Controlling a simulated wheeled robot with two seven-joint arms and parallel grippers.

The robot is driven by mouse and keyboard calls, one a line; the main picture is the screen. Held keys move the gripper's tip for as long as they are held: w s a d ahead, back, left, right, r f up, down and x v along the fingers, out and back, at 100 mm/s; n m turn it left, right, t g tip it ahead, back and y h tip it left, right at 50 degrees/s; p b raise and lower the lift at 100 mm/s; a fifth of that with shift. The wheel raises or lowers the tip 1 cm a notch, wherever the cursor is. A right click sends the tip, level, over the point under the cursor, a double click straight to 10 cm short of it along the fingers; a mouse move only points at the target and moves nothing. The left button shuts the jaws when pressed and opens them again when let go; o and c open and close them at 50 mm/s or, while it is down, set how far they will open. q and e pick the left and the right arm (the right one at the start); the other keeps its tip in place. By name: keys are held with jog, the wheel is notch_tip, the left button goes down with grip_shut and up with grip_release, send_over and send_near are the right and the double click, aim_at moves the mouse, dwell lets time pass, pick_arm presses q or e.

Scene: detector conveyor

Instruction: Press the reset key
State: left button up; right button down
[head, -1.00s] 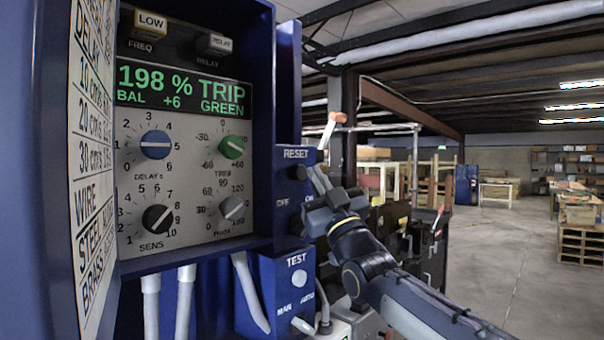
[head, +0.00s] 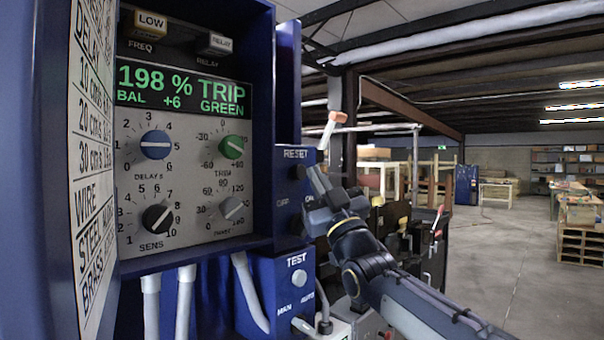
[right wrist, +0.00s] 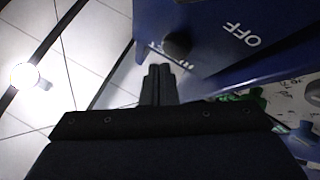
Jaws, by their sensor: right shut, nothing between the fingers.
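The reset key (head: 297,172) is a dark round button under the white RESET label on the blue side box, right of the detector panel. In the right wrist view a dark round button (right wrist: 177,44) shows on the blue box, just beyond my fingertips. My right gripper (head: 313,171) is shut and empty, with its fingertips just right of the key. In the right wrist view its closed fingers (right wrist: 160,70) point towards the button. I cannot tell whether they touch it. The display (head: 183,90) reads 198 %, TRIP, GREEN. My left gripper is not in view.
An OFF switch area sits below the key, partly hidden by my right gripper. A TEST box (head: 296,262) with a pale button is lower. Dials (head: 155,145) fill the panel to the left. A lever with an orange tip (head: 337,117) stands behind. Open floor (head: 500,260) lies right.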

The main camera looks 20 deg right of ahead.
jog(key=shift+w, duration=0.1)
jog(key=shift+w+a, duration=0.15)
jog(key=shift+w, duration=0.2)
jog(key=shift+w+a, duration=0.2)
jog(key=shift+w, duration=0.2)
dwell(0.9)
dwell(0.3)
jog(key=shift+s+d+b, duration=0.35)
jog(key=shift+s+b, duration=0.35)
jog(key=shift+s, duration=0.1)
